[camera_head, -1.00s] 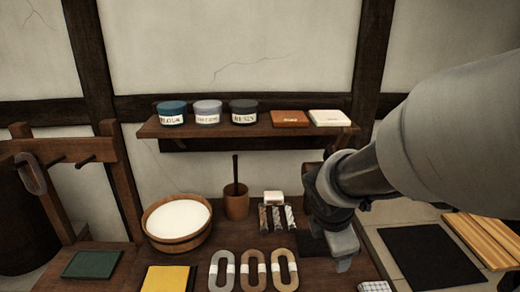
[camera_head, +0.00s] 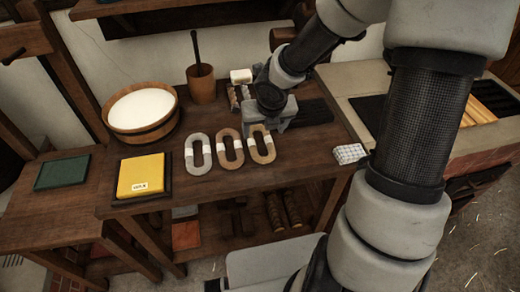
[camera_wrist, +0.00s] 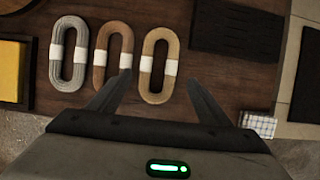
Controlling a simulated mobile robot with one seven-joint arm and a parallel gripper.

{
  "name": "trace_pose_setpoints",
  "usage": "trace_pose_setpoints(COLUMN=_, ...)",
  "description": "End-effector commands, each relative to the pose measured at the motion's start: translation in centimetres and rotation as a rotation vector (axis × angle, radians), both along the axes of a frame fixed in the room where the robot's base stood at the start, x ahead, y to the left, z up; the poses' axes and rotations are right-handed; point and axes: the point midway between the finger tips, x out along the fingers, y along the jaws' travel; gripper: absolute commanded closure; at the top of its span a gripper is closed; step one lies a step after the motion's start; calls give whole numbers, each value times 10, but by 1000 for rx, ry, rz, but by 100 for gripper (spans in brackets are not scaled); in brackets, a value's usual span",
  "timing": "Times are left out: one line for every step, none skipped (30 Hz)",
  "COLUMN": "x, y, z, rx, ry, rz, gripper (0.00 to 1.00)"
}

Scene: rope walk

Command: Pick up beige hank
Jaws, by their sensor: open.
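The beige hank (camera_head: 266,157) is the rightmost of three oval hanks lying flat on the wooden bench (camera_head: 215,180); each has white bands. The brown hank (camera_head: 226,132) lies left of it and the grey hank (camera_head: 192,142) farther left. My gripper (camera_head: 279,124) is just behind the beige hank in the head view. In the wrist view, the open fingers of my gripper (camera_wrist: 158,80) point toward the beige hank (camera_wrist: 146,64), one tip on each side of it in the picture. Nothing is between them. The fingertips' height above the bench cannot be told.
A yellow block (camera_head: 141,175) on a dark tray and a tub of white stuff (camera_head: 143,112) are at left. A wooden cup (camera_head: 202,84) stands behind. A small checked block (camera_head: 349,153) lies right of the hanks, and a dark mat (camera_wrist: 237,28) lies behind it.

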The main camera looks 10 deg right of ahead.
Motion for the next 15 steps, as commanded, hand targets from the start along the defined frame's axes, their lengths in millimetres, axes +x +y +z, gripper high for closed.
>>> trace_pose_setpoints(x=4, y=1, z=-14, rx=1, ry=0, rz=1, gripper=29)
trace_pose_setpoints(x=5, y=1, z=-17, rx=0, ry=0, rz=1, gripper=29)
trace_pose_setpoints(x=7, y=0, z=-20, rx=0, ry=0, rz=1, gripper=29)
trace_pose_setpoints(x=8, y=1, z=-22, rx=0, ry=0, rz=1, gripper=29)
trace_pose_setpoints(x=9, y=0, z=-24, rx=0, ry=0, rz=0, gripper=29)
trace_pose_setpoints(x=10, y=0, z=-25, rx=0, ry=0, rz=0, gripper=29)
trace_pose_setpoints(x=11, y=0, z=-26, rx=0, ry=0, rz=0, gripper=29)
trace_pose_setpoints(x=11, y=0, z=-26, rx=-1, ry=-1, rz=0, gripper=29)
trace_pose_setpoints(x=12, y=0, z=-27, rx=-1, ry=-1, rz=-1, gripper=29)
trace_pose_setpoints(x=12, y=0, z=-29, rx=-1, ry=-1, rz=-1, gripper=29)
trace_pose_setpoints(x=13, y=0, z=-31, rx=-1, ry=-1, rz=-1, gripper=29)
trace_pose_setpoints(x=15, y=1, z=-36, rx=-1, ry=-1, rz=-1, gripper=29)
trace_pose_setpoints(x=16, y=1, z=-40, rx=0, ry=0, rz=-1, gripper=29)
trace_pose_setpoints(x=17, y=1, z=-44, rx=0, ry=0, rz=-1, gripper=29)
trace_pose_setpoints(x=19, y=2, z=-51, rx=0, ry=1, rz=0, gripper=29)
